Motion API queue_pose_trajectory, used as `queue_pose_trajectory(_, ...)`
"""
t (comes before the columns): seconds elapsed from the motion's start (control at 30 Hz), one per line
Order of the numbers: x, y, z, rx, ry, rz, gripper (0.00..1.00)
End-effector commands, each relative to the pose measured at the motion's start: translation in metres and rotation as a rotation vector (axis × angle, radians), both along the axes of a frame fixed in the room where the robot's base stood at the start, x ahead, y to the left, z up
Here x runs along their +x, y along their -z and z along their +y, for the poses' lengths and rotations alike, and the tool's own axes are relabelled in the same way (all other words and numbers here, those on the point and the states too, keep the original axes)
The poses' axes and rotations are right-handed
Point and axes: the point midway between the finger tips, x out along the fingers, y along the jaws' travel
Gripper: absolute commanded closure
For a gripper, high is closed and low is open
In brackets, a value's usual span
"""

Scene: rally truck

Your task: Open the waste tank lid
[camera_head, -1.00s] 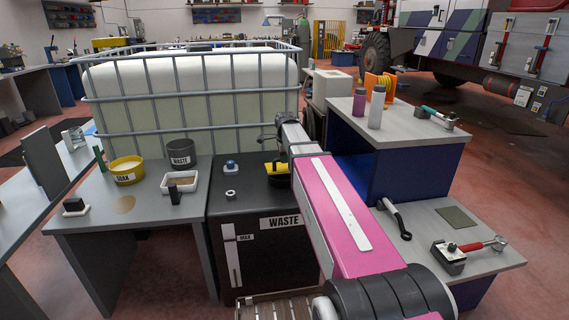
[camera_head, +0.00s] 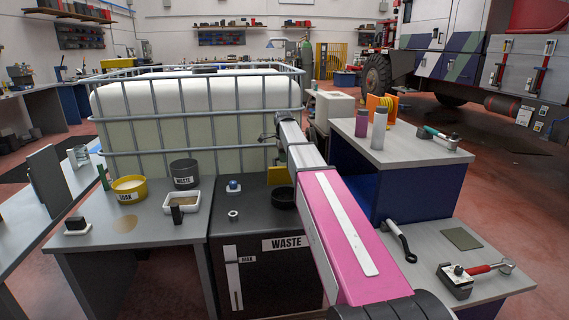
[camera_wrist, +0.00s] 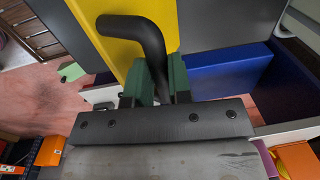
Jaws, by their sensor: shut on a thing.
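The waste tank is a dark cabinet (camera_head: 262,270) with a "WASTE" label on its front, in the head view. Its yellow lid (camera_head: 280,173) stands raised at the back of a round black opening rim (camera_head: 283,198), partly hidden by my arm. In the wrist view the yellow lid (camera_wrist: 110,50) fills the upper left, with a bent black handle (camera_wrist: 150,38) on it. My gripper (camera_wrist: 162,82) has its green fingers closed around the handle's lower end. The fingers are hidden behind my arm in the head view.
A caged white tank (camera_head: 195,110) stands behind the cabinet. Left is a grey table with a yellow cup (camera_head: 128,188), a dark "WASTE" pot (camera_head: 184,174) and a white tray (camera_head: 181,201). On the right, a stepped bench (camera_head: 400,143) carries bottles and tools, close to my arm.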

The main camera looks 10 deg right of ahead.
Motion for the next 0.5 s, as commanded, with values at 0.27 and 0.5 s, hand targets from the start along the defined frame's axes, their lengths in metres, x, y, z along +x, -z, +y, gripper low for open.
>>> queue_pose_trajectory(0.27,0.036,-0.001,0.000,0.001,-0.006,0.162,1.00)
queue_pose_trajectory(0.5,0.056,0.001,0.000,0.001,-0.006,0.302,1.00)
